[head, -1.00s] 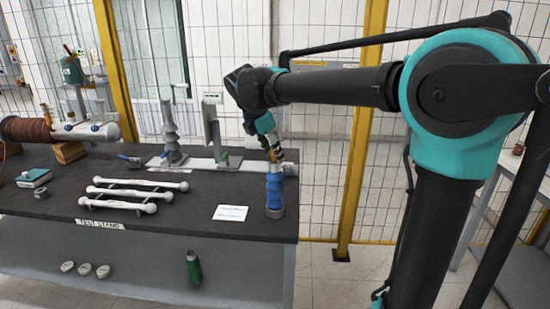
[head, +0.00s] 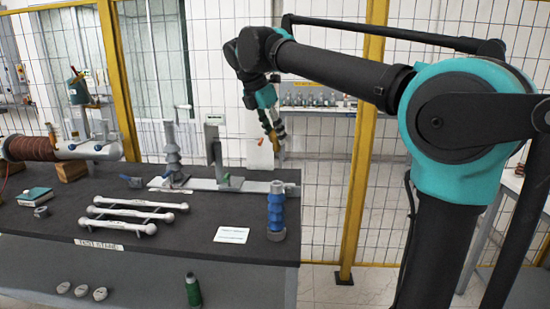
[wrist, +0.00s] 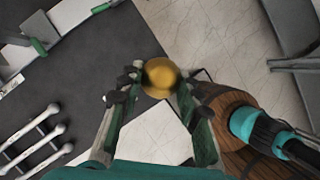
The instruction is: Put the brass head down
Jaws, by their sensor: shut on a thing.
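The brass head (wrist: 160,76) is a round, shiny gold piece between my fingertips in the wrist view. My gripper (wrist: 152,84) is shut on it. In the head view my gripper (head: 275,142) points down in the air, above the right end of the table. The blue ribbed post (head: 276,212) stands upright below it on the table. The brass head is too small and covered by the fingers to make out clearly in the head view.
The dark table (head: 190,240) carries white rods (head: 135,207), a white card (head: 231,235) and a grey ribbed post (head: 172,150). A flat pale bar (head: 225,184) lies behind them. A wire fence with a yellow post (head: 362,150) stands behind. Bare table lies around the card.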

